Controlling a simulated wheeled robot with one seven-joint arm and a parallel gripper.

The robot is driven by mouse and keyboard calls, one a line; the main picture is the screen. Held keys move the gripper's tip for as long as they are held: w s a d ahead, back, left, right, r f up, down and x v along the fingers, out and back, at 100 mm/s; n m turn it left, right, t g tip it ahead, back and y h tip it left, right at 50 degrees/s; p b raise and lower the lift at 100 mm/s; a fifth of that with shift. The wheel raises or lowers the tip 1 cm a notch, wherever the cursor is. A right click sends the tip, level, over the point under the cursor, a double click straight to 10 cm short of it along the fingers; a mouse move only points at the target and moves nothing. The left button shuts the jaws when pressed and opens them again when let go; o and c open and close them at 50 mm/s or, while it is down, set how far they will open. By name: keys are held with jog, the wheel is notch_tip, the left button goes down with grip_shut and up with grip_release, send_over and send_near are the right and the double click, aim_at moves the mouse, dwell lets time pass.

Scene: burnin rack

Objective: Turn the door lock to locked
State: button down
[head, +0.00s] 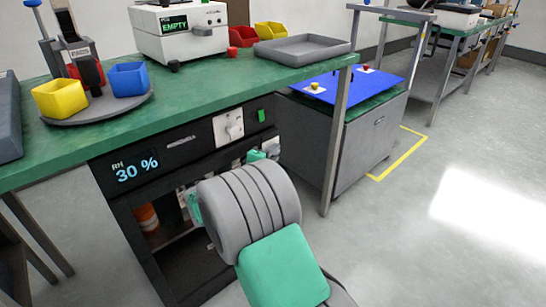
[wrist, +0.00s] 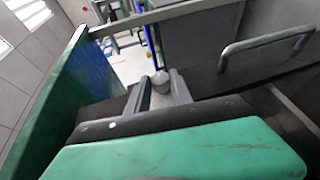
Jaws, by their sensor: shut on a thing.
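The dark cabinet (head: 145,215) under the green bench has a front panel with an "RH 30 %" display (head: 136,170). A white plate with a switch (head: 228,126) and a small green light (head: 261,115) sit to the right of the display. My gripper (wrist: 162,88) is shut on a small pale rounded knob (wrist: 161,79), seen between its two grey fingers in the wrist view. I cannot tell from its face which way the knob is turned. In the head view my grey and green wrist hides the fingertips and that part of the cabinet front.
The green bench top (head: 205,85) overhangs the cabinet and carries a white "EMPTY" unit (head: 180,32), a grey tray (head: 302,49) and bins. A grey cart (head: 350,140) stands close to the right behind a bench leg. Open floor lies further right.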

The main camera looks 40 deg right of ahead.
jog(key=shift+w, duration=0.1)
jog(key=c, duration=1.1)
grip_release()
jog(key=p+v, duration=0.2)
jog(key=v, duration=0.6)
jog(key=shift+d+p, duration=0.1)
jog(key=shift+p, duration=0.2)
